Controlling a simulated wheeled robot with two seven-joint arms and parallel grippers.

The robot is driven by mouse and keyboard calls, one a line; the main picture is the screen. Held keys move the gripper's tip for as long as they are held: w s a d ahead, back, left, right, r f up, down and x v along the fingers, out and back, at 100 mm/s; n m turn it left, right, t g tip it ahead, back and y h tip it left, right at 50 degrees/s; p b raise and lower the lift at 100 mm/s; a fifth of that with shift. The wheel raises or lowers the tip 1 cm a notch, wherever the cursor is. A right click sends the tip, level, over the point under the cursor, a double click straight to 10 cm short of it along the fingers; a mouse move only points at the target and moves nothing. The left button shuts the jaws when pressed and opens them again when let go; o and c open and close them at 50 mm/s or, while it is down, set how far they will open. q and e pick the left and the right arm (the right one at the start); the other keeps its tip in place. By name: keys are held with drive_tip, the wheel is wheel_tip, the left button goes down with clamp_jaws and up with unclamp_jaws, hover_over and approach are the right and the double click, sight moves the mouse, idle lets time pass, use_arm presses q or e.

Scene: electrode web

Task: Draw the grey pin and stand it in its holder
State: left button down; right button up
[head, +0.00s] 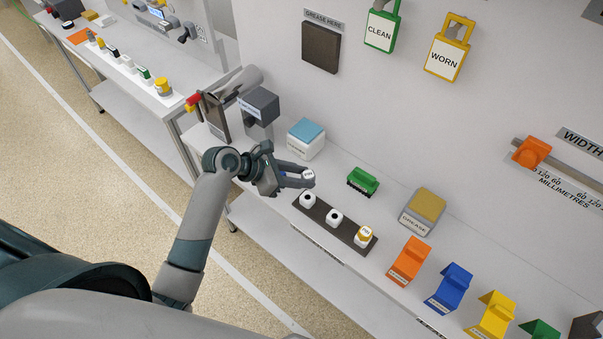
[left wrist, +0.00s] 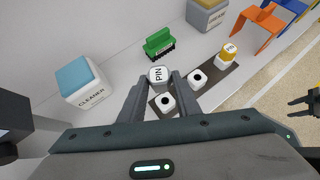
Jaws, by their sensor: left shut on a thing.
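My left gripper (head: 300,178) is shut on the pin (head: 309,175), whose pale square end shows between the fingertips. In the left wrist view the end of the pin (left wrist: 158,74) reads "PIN"; the rest of it is hidden. The gripper is in the air near the left end of a dark holder strip (head: 320,207). The strip carries two white sockets with dark holes, one on the left (head: 307,199) and one in the middle (head: 334,217). A yellow-and-white piece (head: 364,236) stands at its right end. Part of my right gripper (left wrist: 304,101) seems to show at the right edge of the left wrist view.
Behind the strip are a blue-topped cleaner box (head: 306,139), a green brush (head: 363,181) and a grease box (head: 422,211). Coloured stands, orange (head: 409,260) and blue (head: 449,288) among them, line the right. A grey block (head: 260,107) stands at the left.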

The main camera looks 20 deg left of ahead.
use_arm(q)
drive_tip(key=shift+f+b, duration=0.45)
drive_tip(key=shift+f, duration=1.75)
drive_tip(key=shift+p, duration=0.65)
drive_tip(key=shift+f+b, duration=0.35)
drive_tip(key=shift+f, duration=1.8)
idle(0.4)
drive_tip(key=c, duration=1.3)
unclamp_jaws()
drive_tip(key=shift+o, duration=0.2)
drive_tip(key=b+v, duration=0.3)
drive_tip(key=v, duration=1.4)
drive_tip(key=shift+r+b, duration=0.15)
drive_tip(key=shift+b, duration=0.2)
drive_tip(key=shift+s, duration=0.1)
